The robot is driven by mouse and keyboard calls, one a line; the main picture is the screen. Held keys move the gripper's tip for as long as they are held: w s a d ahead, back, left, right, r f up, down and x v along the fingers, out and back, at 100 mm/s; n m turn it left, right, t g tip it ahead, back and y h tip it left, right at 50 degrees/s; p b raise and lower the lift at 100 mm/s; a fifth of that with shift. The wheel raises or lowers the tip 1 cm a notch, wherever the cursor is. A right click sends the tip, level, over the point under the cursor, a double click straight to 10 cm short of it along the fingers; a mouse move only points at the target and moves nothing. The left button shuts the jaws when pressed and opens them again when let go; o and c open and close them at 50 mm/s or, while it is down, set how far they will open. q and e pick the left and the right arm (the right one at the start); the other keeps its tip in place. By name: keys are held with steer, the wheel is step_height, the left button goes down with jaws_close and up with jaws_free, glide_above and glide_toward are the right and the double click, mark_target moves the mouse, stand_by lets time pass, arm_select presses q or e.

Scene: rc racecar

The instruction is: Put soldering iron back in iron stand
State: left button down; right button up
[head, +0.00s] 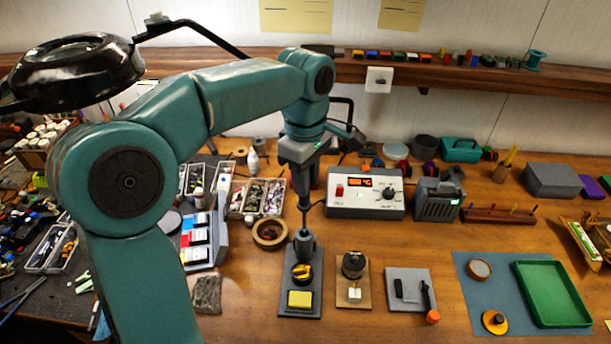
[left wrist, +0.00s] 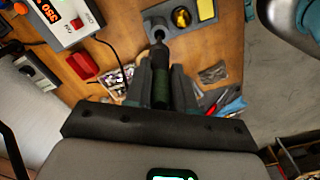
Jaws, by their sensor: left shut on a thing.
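The soldering iron has a dark green handle (left wrist: 160,88) and a thin dark shaft (head: 304,208) that points down. My left gripper (head: 303,165) is shut on the handle above the stand; its fingers flank the handle in the left wrist view (left wrist: 160,72). The iron stand is a grey base (head: 288,314) with a grey holder (head: 304,243), a brass-coloured tip cleaner (head: 302,272) and a yellow sponge (head: 299,299). The iron's lower end meets the holder's top in both views. I cannot tell how far it is inside. My right gripper is not in view.
The soldering station (head: 364,194) with its red display stands behind and right of the stand. A round wooden dish (head: 269,234) and colour-labelled boxes (head: 196,238) are to the left. Two small bases (head: 353,280) (head: 410,290) stand close on the right.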

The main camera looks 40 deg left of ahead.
mark_target(305, 207)
arm_select(q)
steer(key=shift+w, duration=0.1)
steer(key=shift+f, duration=0.2)
steer(key=shift+f+b, duration=3.45)
steer(key=shift+f, duration=0.85)
steer(key=shift+c, duration=2.4)
jaws_free()
